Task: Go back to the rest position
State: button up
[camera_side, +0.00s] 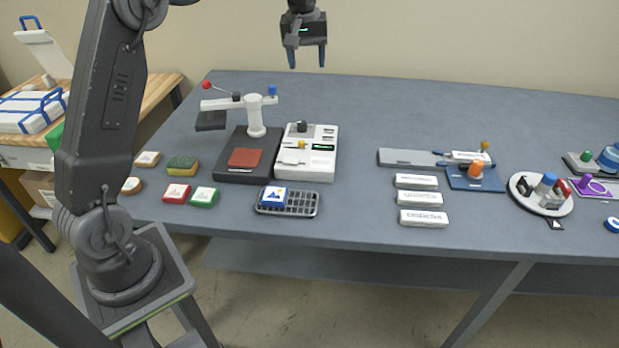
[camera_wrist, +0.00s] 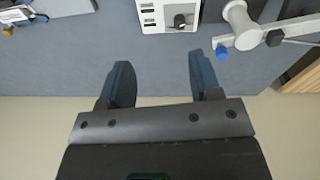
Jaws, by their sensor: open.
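My gripper (camera_side: 307,58) hangs in the air above the far edge of the table, fingers pointing down. Its two fingers are apart with nothing between them.
The grey table (camera_side: 360,100) is bare near its far edge. A white swing-arm press (camera_side: 255,118) and a white control box (camera_side: 308,152) stand left of centre. A blue card lies on a grey rack (camera_side: 300,205). White labelled bars (camera_side: 420,199) and a round tray (camera_side: 520,196) sit right.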

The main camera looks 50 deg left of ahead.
jog(key=s+d+r+m+t, duration=0.1)
jog(key=s+d+r+m, duration=0.3)
jog(key=s+d, duration=0.45)
jog(key=s+d+f+m+t, duration=0.1)
jog(key=s+d+f+m, duration=0.1)
jog(key=s, duration=0.5)
jog(key=s+d+f+m+t, duration=0.1)
jog(key=s+d+f+m, duration=0.1)
jog(key=s, duration=0.5)
jog(key=s+d+f+m+t, duration=0.1)
jog(key=s+d+m, duration=0.1)
jog(key=s+d, duration=0.2)
jog(key=s, duration=0.3)
jog(key=shift+s+f, duration=0.2)
jog(key=shift+f, duration=0.2)
